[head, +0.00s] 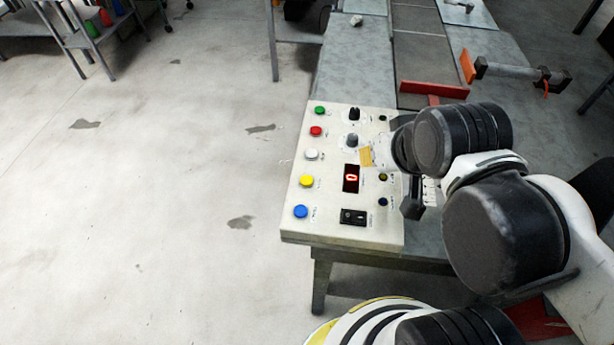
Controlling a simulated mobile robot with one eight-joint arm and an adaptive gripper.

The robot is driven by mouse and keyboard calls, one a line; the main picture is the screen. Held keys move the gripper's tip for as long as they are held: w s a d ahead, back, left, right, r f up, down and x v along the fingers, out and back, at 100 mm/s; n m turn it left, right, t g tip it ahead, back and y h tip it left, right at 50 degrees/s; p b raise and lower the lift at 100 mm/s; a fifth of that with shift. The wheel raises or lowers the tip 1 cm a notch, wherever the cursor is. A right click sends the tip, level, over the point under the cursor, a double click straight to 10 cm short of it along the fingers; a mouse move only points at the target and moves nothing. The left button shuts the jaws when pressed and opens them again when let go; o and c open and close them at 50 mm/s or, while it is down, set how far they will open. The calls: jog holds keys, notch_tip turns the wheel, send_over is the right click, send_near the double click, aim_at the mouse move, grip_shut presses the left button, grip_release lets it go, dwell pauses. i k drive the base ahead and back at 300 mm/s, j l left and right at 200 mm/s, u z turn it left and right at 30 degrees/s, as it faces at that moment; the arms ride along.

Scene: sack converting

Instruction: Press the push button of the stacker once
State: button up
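A cream control panel (335,222) lies on the near end of the grey bench in the head view. Down its left side run push buttons: green (320,110), red (316,131), white (311,154), yellow (306,181) and blue (300,211). I cannot tell which one belongs to the stacker, as the labels are too small to read. My gripper (412,197) is over the panel's right side, right of the coloured buttons and apart from them. My arm partly hides it, and its opening is unclear. The panel's right edge is partly covered.
The panel also carries a red display (351,178) reading 0, a black rocker switch (353,216), black knobs (354,114) and small dark round parts. A red bar (433,88) and an orange plate (467,66) stand behind on the bench.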

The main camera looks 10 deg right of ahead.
aim_at(306, 182)
jog(key=k+j+u, duration=0.15)
jog(key=j, duration=0.35)
jog(key=k+j+u, duration=0.15)
jog(key=j, duration=0.35)
jog(key=j+u, duration=0.15)
jog(key=j, duration=0.4)
